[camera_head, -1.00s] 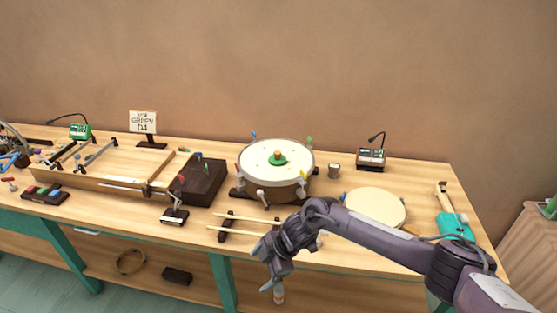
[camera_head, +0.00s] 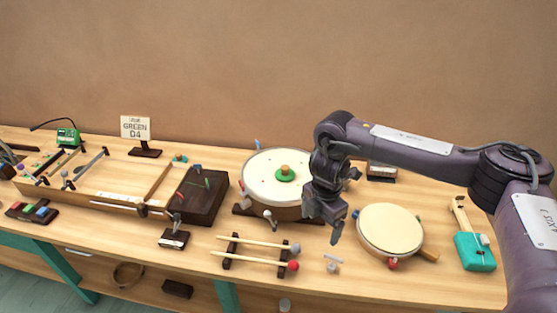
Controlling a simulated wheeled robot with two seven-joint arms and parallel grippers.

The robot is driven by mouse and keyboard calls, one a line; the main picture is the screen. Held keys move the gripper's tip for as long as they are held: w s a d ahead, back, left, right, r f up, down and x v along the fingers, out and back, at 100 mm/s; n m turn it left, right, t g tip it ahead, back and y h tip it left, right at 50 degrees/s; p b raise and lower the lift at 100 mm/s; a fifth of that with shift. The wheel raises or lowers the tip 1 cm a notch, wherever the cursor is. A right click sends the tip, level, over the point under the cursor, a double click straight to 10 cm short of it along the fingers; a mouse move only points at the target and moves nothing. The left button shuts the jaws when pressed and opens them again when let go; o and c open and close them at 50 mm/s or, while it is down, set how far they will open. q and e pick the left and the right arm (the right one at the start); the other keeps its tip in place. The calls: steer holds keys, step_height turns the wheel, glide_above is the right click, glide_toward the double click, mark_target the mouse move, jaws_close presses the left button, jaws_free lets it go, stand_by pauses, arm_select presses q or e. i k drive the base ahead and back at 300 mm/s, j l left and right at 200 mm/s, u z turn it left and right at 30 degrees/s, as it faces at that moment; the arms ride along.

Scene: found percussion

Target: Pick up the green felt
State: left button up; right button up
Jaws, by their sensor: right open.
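The green felt (camera_head: 286,174) is a small round green disc with a wooden knob on top. It lies on the pale head of a round drum (camera_head: 262,164) in the middle of the bench. My right gripper (camera_head: 323,222) is open and points down. In the picture it is to the right of and below the felt, apart from it, and it covers the drum's right side. I cannot tell its exact height above the bench. My left gripper is not in view.
A flat frame drum (camera_head: 390,229) lies to the right, with a teal tool (camera_head: 475,251) beyond it. Two mallets (camera_head: 262,262) rest on a rack in front. A dark box (camera_head: 198,196) and a sign (camera_head: 135,128) stand left of the drum. A wall closes the back.

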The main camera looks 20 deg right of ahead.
mark_target(284, 174)
steer(key=i, duration=1.05)
